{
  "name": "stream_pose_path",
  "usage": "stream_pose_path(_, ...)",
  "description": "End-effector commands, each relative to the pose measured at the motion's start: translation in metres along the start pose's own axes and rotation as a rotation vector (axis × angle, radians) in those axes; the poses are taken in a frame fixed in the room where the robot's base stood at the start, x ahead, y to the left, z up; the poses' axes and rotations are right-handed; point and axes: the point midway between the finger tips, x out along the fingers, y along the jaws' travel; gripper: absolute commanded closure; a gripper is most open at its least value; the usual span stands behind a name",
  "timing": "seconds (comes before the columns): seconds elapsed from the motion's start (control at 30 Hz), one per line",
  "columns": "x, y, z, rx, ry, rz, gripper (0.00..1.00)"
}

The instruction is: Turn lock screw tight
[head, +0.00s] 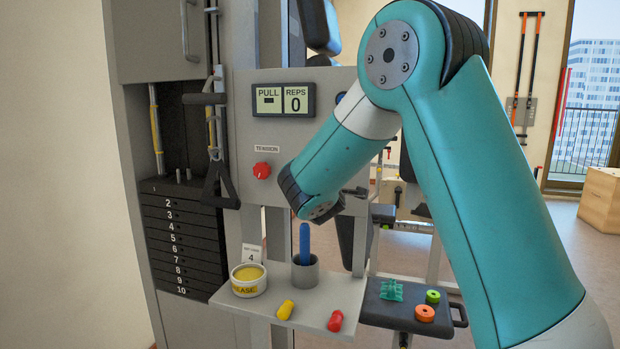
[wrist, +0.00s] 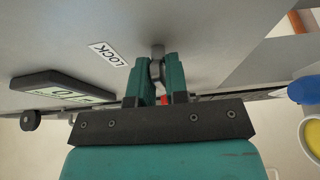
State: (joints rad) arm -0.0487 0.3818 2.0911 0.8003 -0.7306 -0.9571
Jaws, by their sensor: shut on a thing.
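The lock screw (wrist: 157,50) shows in the wrist view as a grey knob against the grey panel, beside a white LOCK label (wrist: 109,54). My gripper (wrist: 160,68) has its two teal fingers shut on the screw, one on each side. Part of the screw is hidden between the fingers. In the head view my arm covers that area, and neither the screw nor the fingertips can be made out.
The panel carries a PULL/REPS display (head: 283,100) and a red TENSION knob (head: 262,170). Below my arm, a grey shelf (head: 325,300) holds a grease tub (head: 248,288), a cup (head: 305,276) with a blue rod (head: 304,243), and yellow and red pieces. A dark tray (head: 380,312) is beside it.

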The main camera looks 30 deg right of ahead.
Motion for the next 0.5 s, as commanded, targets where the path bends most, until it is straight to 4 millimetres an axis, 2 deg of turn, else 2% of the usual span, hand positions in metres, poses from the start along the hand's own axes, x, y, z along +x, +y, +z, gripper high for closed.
stream_pose_path(0.07,0.001,0.0017,0.0027,-0.002,-0.007,0.003,1.0)
stream_pose_path(0.1,0.001,0.0017,0.0026,-0.002,-0.007,0.003,0.76)
stream_pose_path(0.17,0.0008,0.0014,0.0021,-0.002,-0.006,0.003,0.66)
stream_pose_path(0.5,-0.004,-0.0003,-0.0007,-0.001,0.0,0.0,0.66)
